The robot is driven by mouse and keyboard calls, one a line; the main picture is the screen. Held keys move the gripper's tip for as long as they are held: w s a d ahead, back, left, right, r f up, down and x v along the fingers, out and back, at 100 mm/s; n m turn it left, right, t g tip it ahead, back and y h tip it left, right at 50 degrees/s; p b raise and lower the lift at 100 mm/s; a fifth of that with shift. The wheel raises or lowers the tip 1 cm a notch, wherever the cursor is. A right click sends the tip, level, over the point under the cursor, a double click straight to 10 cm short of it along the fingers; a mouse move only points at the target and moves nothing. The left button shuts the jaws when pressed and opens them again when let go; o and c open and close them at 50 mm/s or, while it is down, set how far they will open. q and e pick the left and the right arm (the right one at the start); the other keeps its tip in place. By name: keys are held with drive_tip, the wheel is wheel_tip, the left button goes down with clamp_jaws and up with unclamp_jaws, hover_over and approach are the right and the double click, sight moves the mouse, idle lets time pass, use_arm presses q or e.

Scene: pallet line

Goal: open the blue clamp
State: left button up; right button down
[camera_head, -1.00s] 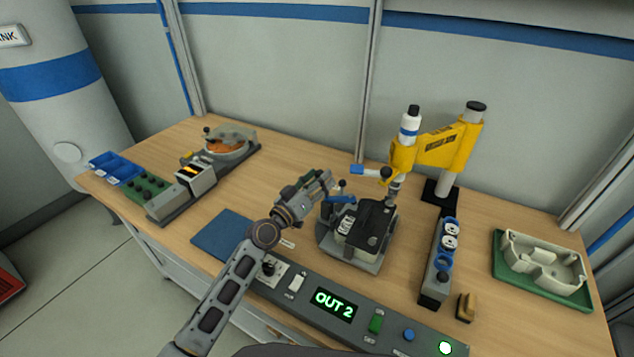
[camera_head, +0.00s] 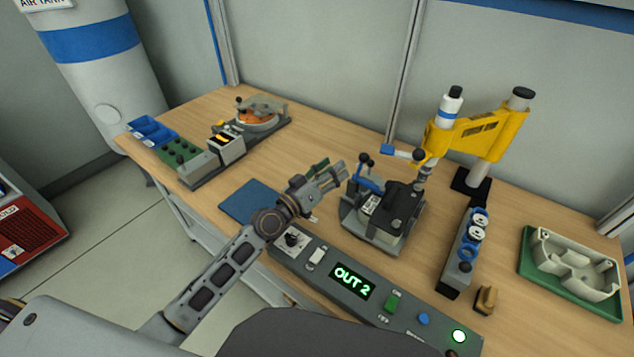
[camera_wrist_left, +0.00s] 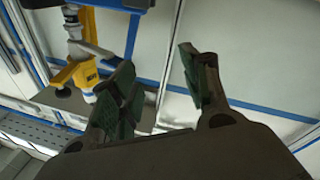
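The blue clamp (camera_head: 369,181) is on the left side of a grey fixture (camera_head: 350,219) in the middle of the bench. Its black-knobbed handle stands up. A black and light-grey part sits in the fixture. My left gripper (camera_head: 332,171) is just left of the clamp, apart from it as far as I can tell. In the left wrist view its green-padded fingers (camera_wrist_left: 157,75) are spread with nothing between them, and I cannot make out the clamp there. My right gripper is not in view.
A yellow press (camera_head: 474,139) with a blue, black-knobbed handle stands behind and right of the fixture. A control panel (camera_head: 325,275) reading "OUT 2" runs along the front. A blue mat (camera_head: 247,203) lies left. A green tray (camera_head: 570,292) holds a pale casting at right.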

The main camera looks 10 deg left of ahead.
use_arm(q)
drive_tip(key=shift+v, duration=2.7)
wheel_tip(320, 180, up, 10)
drive_tip(key=p, duration=0.9)
drive_tip(key=shift+f, duration=0.2)
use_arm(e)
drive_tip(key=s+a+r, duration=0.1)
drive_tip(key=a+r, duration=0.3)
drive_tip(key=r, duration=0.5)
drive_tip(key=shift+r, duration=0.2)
use_arm(q)
drive_tip(key=shift+r+p, duration=0.1)
drive_tip(key=shift+p, duration=0.25)
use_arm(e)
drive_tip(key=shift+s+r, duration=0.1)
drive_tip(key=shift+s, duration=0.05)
